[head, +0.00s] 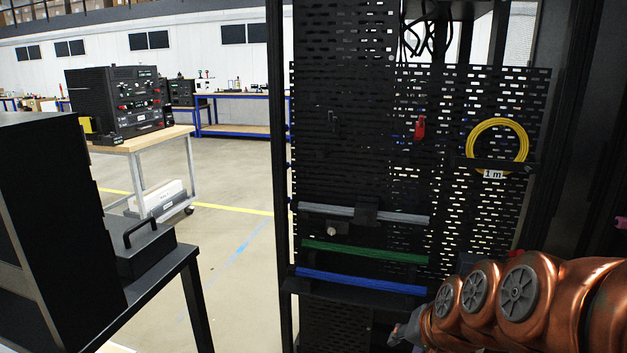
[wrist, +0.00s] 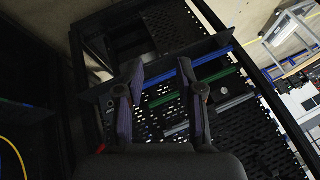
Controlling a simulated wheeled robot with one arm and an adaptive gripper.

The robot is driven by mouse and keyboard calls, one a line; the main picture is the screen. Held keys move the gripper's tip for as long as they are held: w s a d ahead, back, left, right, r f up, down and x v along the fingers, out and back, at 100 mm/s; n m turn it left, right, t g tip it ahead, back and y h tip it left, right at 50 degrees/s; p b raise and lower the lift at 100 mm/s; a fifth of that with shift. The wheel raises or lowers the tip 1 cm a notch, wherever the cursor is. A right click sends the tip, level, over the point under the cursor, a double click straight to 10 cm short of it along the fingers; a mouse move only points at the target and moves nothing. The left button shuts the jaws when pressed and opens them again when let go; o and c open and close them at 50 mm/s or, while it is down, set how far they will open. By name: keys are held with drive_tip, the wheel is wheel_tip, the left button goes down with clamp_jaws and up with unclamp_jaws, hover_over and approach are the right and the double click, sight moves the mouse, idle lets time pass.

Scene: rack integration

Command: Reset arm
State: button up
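My arm comes in from the lower right of the head view as a chain of copper-coloured links, in front of the rack's right side. Only part of my gripper (head: 408,330) shows there, at the lower edge, below and right of the blue bar. In the wrist view my gripper (wrist: 157,75) has its two dark fingers spread apart with a gap between them. Nothing is held. Behind the fingers is the perforated rack panel with a blue bar (wrist: 213,56), a green bar (wrist: 222,77) and a grey bar (wrist: 236,102), seen at a tilt.
The black perforated rack panel (head: 340,130) carries a coiled yellow cable (head: 497,122) labelled "1 m" and a red item (head: 419,127). A black table (head: 165,280) with a dark box stands at left. A wooden-topped cart (head: 140,142) stands behind. Floor between them is clear.

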drive_tip(key=s+r+n+g+h+p, duration=0.1)
drive_tip(key=s+r+n+g+p, duration=0.1)
drive_tip(key=s, duration=1)
drive_tip(key=s+d+r+n+g+p, duration=0.1)
drive_tip(key=s+r+n+g+p, duration=0.2)
drive_tip(key=s+g+p, duration=0.3)
drive_tip(key=s, duration=0.5)
drive_tip(key=shift+s+d+r+h+p, duration=0.2)
drive_tip(key=shift+s+r+h+p, duration=0.2)
drive_tip(key=shift+d, duration=0.1)
